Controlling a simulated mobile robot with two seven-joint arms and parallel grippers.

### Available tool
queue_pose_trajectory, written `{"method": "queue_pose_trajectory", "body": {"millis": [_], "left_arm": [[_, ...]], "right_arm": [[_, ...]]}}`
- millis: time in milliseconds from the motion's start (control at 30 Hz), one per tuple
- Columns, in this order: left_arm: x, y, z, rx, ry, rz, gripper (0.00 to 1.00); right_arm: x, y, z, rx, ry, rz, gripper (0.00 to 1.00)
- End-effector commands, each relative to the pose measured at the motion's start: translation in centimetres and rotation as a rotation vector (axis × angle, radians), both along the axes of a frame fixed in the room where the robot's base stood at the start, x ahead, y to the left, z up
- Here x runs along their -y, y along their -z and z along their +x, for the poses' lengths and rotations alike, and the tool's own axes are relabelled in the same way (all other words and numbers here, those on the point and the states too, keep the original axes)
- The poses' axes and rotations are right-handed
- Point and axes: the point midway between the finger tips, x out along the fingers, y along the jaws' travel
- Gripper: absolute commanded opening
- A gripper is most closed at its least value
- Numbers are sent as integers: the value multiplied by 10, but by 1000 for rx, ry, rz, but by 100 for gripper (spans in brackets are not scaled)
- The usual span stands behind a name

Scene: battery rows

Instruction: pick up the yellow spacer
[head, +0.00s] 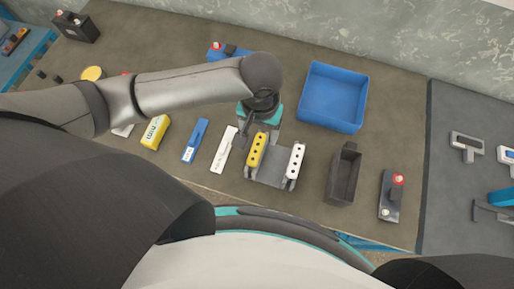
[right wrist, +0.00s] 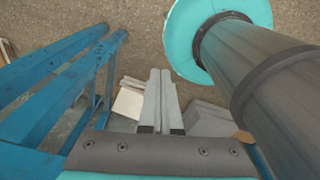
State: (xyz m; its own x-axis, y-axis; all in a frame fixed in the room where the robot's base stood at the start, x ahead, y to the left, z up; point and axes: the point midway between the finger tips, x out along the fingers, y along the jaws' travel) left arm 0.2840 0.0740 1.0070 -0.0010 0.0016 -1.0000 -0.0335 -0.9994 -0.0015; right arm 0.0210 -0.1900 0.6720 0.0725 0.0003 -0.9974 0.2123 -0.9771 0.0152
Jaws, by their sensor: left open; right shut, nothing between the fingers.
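The yellow spacer (head: 256,150), a bar with a row of dark holes, sits on the left side of a grey holder (head: 270,177). A similar white bar (head: 296,161) with holes is on the holder's right side. My left gripper (head: 257,131) is open at the far end of the yellow spacer, with its fingers pointing down. Whether it touches the spacer I cannot tell. My right gripper (right wrist: 160,76) is shut and empty in the right wrist view, over the floor and away from the spacer.
A blue tray (head: 333,97) stands behind and right of the holder. A dark open box (head: 345,175) and a grey device with a red button (head: 391,196) are to the right. A white strip (head: 223,150), a blue tool (head: 195,141) and a yellow labelled item (head: 155,132) lie left.

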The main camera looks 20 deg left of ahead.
Motion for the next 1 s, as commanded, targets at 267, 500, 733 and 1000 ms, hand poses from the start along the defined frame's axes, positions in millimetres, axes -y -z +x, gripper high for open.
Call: {"method": "queue_pose_trajectory", "body": {"millis": [267, 500, 733, 1000], "left_arm": [[0, 34, 1, 2, 0, -1, 72], [-6, 59, 5, 1, 0, 2, 72], [-7, 85, 7, 3, 1, 0, 72], [-7, 86, 7, 3, 2, -1, 72]], "right_arm": [[-1, 6, 10, 16, -1, 1, 0], [-2, 10, 15, 25, -2, 3, 0], [-2, 14, 15, 25, -2, 4, 0], [-2, 14, 14, 24, -2, 4, 0]]}}
